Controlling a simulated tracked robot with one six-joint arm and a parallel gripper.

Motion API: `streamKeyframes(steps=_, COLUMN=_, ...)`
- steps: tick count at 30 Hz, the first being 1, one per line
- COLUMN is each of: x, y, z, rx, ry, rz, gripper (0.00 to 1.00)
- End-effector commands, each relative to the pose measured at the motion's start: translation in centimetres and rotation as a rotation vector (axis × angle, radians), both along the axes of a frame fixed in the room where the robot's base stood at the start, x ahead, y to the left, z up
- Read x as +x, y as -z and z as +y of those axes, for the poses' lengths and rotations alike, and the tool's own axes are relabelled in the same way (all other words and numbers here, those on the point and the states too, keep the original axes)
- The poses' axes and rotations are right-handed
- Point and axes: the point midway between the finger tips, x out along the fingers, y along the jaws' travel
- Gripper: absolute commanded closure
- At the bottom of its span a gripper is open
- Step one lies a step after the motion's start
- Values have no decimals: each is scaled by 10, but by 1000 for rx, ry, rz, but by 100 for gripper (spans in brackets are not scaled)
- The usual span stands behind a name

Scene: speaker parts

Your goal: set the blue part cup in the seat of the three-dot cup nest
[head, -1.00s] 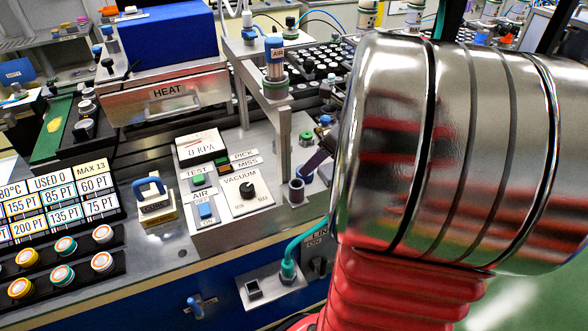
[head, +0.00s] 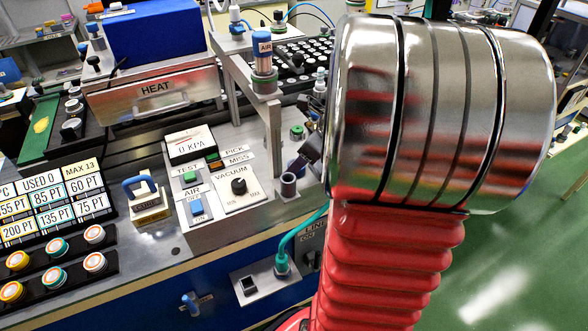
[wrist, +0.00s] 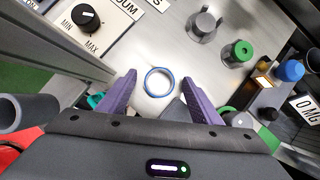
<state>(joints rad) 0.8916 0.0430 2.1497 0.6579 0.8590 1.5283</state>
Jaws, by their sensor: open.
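In the wrist view my gripper (wrist: 159,77) is open, with its two purple fingers apart. A blue-rimmed ring (wrist: 159,69) shows between the fingertips over a pale metal plate; it may be the blue part cup seen from above. I cannot tell how far below the tips it is, and no finger visibly touches it. In the head view my arm hides most of the gripper, and only a dark finger piece shows beside the arm. I cannot make out a three-dot mark, so the three-dot cup nest is not identified.
A grey capped post (wrist: 205,24), a green knob (wrist: 240,52) and a blue button (wrist: 290,70) stand near the ring. A metal post with a blue AIR cap (head: 262,48) rises behind.

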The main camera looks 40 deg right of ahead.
Motion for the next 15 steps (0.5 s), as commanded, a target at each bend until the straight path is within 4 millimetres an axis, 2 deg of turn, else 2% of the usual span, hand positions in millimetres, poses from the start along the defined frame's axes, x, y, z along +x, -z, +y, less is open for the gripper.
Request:
streamKeyframes(steps=10, x=0, y=0, z=0, rx=0, ry=0, rz=0, gripper=41)
streamKeyframes(steps=15, x=0, y=0, z=0, rx=0, ry=0, rz=0, gripper=53)
